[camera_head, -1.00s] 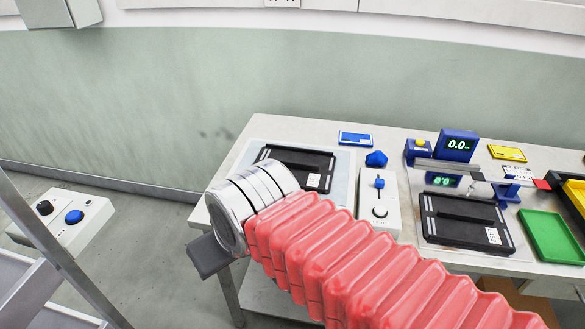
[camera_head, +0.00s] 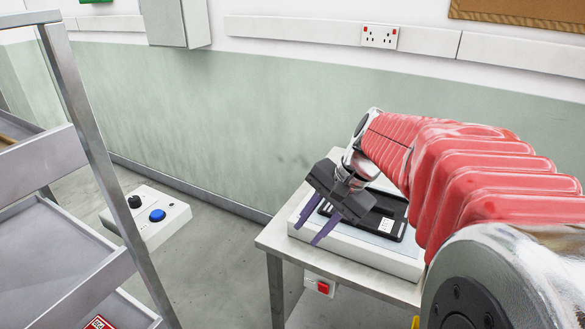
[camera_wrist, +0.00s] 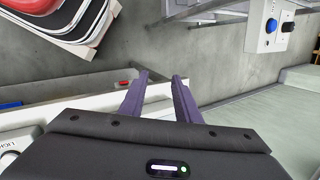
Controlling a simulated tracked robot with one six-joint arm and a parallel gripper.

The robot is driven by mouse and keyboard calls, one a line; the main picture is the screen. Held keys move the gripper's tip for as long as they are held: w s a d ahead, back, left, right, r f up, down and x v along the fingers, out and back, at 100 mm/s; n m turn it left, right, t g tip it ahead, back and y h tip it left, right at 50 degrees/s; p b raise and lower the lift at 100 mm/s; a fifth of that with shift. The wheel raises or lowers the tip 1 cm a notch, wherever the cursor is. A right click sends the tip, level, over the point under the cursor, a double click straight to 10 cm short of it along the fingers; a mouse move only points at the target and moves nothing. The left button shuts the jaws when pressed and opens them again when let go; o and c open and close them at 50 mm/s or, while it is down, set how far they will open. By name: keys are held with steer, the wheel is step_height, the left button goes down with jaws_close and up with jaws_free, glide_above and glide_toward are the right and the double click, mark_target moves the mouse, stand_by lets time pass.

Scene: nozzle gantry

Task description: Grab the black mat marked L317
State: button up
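A black mat (camera_head: 396,231) with a small white label lies on the white panel at the near end of the bench. The label is too small to read, so I cannot tell whether it is L317. My arm and gripper hide part of the mat. My gripper (camera_head: 307,235) is at the left edge of the panel, its purple fingers pointing down and left. In the wrist view, my gripper (camera_wrist: 160,76) shows two fingers apart with nothing between them. No mat is visible in that view.
The white panel (camera_head: 350,245) sits on the bench (camera_head: 283,242), with a red switch (camera_head: 322,287) below its front edge. A grey shelf rack (camera_head: 60,235) stands at left. A control box with a blue button (camera_head: 157,215) is near the wall. A wall socket (camera_head: 380,36) is above.

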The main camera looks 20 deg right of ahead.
steer(key=w+d+f+m+t+y, duration=0.15)
steer(key=w+d+m, duration=0.3)
steer(key=d, duration=0.45)
steer(key=m+t+y, duration=0.3)
steer(key=m+t, duration=0.4)
steer(key=m, duration=0.5)
glide_toward(388, 209)
steer(key=shift+w+a+r+g+h, duration=0.2)
steer(key=shift+w+r, duration=0.1)
steer(key=shift+r, duration=0.3)
steer(key=shift+w+a+r+g+h, duration=0.15)
steer(key=shift+w+r, duration=0.1)
steer(key=shift+r, duration=0.35)
steer(key=shift+w+a, duration=0.1)
steer(key=x, duration=0.8)
steer(key=shift+w+a, duration=0.15)
steer(key=shift+x, duration=2.65)
